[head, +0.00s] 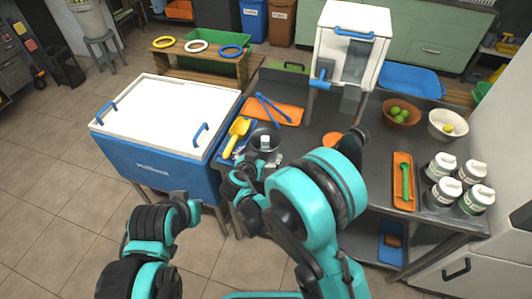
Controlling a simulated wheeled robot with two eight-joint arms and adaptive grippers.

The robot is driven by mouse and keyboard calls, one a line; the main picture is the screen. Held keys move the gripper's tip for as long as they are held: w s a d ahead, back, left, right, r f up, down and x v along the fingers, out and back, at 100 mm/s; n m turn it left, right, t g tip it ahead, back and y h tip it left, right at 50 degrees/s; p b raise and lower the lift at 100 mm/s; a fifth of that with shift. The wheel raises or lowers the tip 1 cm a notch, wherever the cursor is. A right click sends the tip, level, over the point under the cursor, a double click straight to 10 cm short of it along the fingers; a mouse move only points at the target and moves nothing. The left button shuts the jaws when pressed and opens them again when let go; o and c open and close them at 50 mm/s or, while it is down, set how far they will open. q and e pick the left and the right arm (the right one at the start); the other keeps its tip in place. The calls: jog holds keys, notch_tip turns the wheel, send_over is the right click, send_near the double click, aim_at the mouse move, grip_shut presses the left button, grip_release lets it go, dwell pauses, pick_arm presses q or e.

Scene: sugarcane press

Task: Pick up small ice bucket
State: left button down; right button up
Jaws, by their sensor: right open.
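A small dark grey bucket (254,135), which looks like the small ice bucket, stands on the metal counter just right of the cooler. Pale ice-like cubes show at its mouth. My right gripper (254,170) is open and close to the bucket's near side, partly overlapping its lower part in the head view. Whether the fingers touch it cannot be told. My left gripper (182,207) is low in front of the blue cooler, away from the bucket; its finger state is unclear.
A blue cooler (160,170) with a white lid stands left. A yellow scoop (238,129) lies beside the bucket, and blue tongs (268,107) lie on an orange tray behind it. A white press (352,45) stands at the back. White jars (441,167) stand right.

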jog(key=b+x, duration=0.1)
jog(key=x, duration=0.3)
jog(key=shift+d+f+b, duration=0.1)
jog(key=shift+f+b, duration=0.05)
jog(key=shift+b, duration=0.25)
jog(key=shift+w+f, duration=0.1)
jog(key=shift+w, duration=0.1)
jog(key=c, duration=1.3)
jog(key=shift+r, duration=0.2)
